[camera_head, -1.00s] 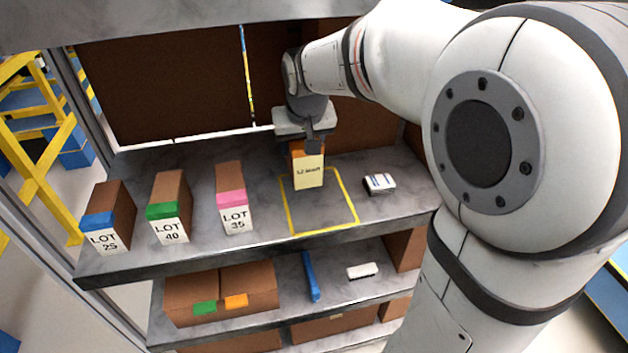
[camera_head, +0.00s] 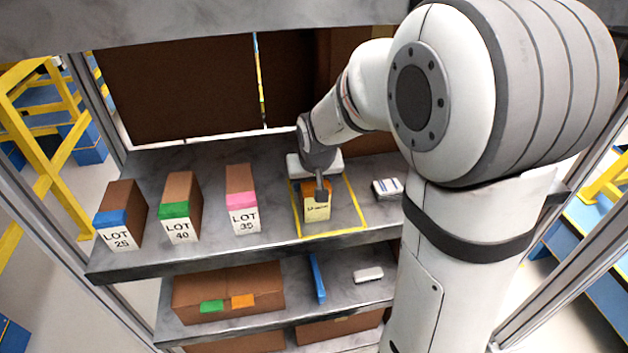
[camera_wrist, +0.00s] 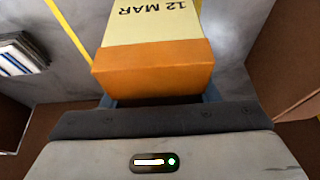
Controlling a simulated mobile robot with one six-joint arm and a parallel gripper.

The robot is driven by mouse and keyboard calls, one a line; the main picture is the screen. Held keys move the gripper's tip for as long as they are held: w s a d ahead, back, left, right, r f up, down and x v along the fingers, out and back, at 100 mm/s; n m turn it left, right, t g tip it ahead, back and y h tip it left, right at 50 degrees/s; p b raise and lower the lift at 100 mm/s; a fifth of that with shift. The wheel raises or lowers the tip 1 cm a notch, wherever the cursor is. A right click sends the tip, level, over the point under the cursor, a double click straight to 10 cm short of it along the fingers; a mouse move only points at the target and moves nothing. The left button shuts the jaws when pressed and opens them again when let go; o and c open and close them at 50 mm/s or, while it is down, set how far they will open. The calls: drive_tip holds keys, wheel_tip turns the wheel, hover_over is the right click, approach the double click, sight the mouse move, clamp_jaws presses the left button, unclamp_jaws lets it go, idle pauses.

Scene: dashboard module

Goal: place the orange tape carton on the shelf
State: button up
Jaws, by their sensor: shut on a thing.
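The orange tape carton (camera_head: 316,207) is a brown box with an orange band and a pale label. In the wrist view the carton (camera_wrist: 155,68) shows its orange end towards me and the label reads "12 MAR". My gripper (camera_head: 321,188) is shut on the carton from behind and above, with a finger on each side. The carton appears upright, inside the yellow outline (camera_head: 297,220) on the upper shelf (camera_head: 270,232), near its front part. I cannot tell whether its base touches the shelf.
Cartons with a blue band (camera_head: 119,216), a green band (camera_head: 181,208) and a pink band (camera_head: 241,200) stand left on the shelf. A small white stack (camera_head: 387,189) lies right of the outline. Lower shelves hold brown boxes (camera_head: 228,290).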

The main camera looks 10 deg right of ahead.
drive_tip(key=shift+f, duration=0.15)
drive_tip(key=o, duration=1.3)
drive_tip(key=shift+r, duration=0.4)
drive_tip(key=v, duration=1.1)
drive_tip(key=shift+s+r+b, duration=0.1)
drive_tip(key=shift+b, duration=0.3)
drive_tip(key=shift+g, duration=0.7)
drive_tip(key=s+d+f, duration=0.1)
drive_tip(key=s, duration=0.4)
drive_tip(key=s+d+f, duration=0.1)
drive_tip(key=s+f, duration=0.1)
drive_tip(key=s, duration=0.4)
drive_tip(key=s+d+f, duration=0.1)
drive_tip(key=s, duration=0.5)
drive_tip(key=shift+s+d+f, duration=0.1)
drive_tip(key=shift+d+f, duration=0.05)
drive_tip(key=shift+d, duration=0.15)
